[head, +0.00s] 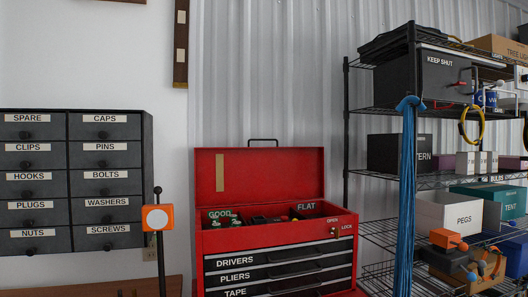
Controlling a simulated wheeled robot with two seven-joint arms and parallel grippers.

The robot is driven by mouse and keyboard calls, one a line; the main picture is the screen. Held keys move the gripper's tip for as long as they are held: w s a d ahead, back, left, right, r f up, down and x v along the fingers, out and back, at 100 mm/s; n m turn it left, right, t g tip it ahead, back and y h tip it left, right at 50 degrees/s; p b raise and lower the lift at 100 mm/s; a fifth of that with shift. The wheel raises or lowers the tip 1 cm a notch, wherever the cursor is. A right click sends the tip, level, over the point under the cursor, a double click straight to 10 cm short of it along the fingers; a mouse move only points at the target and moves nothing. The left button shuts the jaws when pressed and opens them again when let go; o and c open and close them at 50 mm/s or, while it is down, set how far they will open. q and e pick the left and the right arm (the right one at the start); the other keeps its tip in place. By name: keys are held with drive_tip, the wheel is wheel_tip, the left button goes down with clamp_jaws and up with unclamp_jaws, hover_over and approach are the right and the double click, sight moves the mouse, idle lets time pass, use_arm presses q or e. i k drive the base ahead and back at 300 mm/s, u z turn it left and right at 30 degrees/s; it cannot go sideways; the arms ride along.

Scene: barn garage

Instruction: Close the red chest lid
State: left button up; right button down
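The red chest (276,233) stands in the lower middle of the head view, against the corrugated wall. Its red lid (275,174) is raised upright at the back, with a dark handle (263,141) on its top edge and a tan strip on its inner face. The open top compartment holds dark tools and green-and-white items, with labels reading GOOD and FLAT. Below it are black drawers labelled DRIVERS, PLIERS and TAPE, which look shut. An OPEN/LOCK latch (334,231) sits at the front right. Neither of my grippers is in view.
A black drawer cabinet (76,182) hangs at the left. An orange-and-white device (157,217) on a dark pole stands just left of the chest. Wire shelves (380,110) with boxes and a hanging blue cord (405,200) are at the right. The space above the chest looks clear.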

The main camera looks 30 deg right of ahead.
sight(223, 177)
drive_tip(key=z, duration=0.7)
drive_tip(key=i, duration=0.75)
drive_tip(key=z, duration=0.25)
